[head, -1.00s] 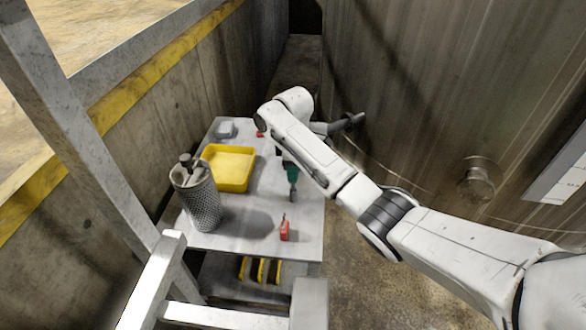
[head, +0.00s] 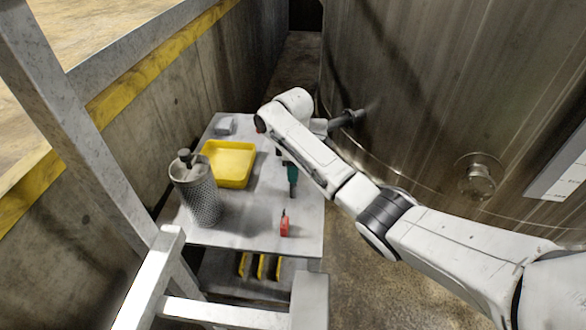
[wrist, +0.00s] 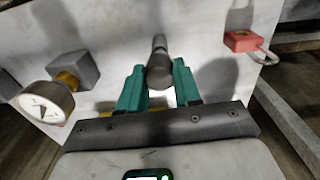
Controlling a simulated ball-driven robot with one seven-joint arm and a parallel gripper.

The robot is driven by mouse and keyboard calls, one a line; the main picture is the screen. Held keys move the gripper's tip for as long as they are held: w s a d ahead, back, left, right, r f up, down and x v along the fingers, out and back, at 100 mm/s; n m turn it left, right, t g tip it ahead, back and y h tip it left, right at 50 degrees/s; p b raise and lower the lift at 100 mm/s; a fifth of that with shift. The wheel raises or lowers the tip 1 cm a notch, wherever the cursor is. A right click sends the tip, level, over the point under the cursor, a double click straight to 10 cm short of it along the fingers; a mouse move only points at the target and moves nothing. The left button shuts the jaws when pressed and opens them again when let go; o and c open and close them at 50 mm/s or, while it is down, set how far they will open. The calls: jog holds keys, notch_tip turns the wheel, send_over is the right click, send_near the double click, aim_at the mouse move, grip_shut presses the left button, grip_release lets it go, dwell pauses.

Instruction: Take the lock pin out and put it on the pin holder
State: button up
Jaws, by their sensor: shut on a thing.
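My gripper (wrist: 160,82) has green fingers and is shut on a dark grey rod (wrist: 158,62), seemingly the lock pin. The rod's rounded end sticks out beyond the fingertips, and its far part is foreshortened. In the head view my gripper (head: 292,172) is at the right part of the grey table, partly hidden by my arm, with a short dark tip (head: 293,190) below the green finger. I cannot tell which thing is the pin holder, nor whether the rod touches anything.
A yellow tray (head: 230,147), a perforated metal cylinder (head: 203,203) and a red padlock (head: 285,230) are on the table. The padlock (wrist: 240,41) and a round gauge (wrist: 46,102) show in the wrist view. A steel tank (head: 440,95) stands right, a concrete wall left.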

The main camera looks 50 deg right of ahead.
jog(key=shift+f+b, duration=0.5)
jog(key=shift+f, duration=0.5)
dwell(0.3)
jog(key=o, duration=1.2)
jog(key=shift+c, duration=0.2)
jog(key=shift+c, duration=0.4)
notch_tip(320, 180, up, 5)
jog(key=p, duration=0.5)
jog(key=shift+r, duration=1.05)
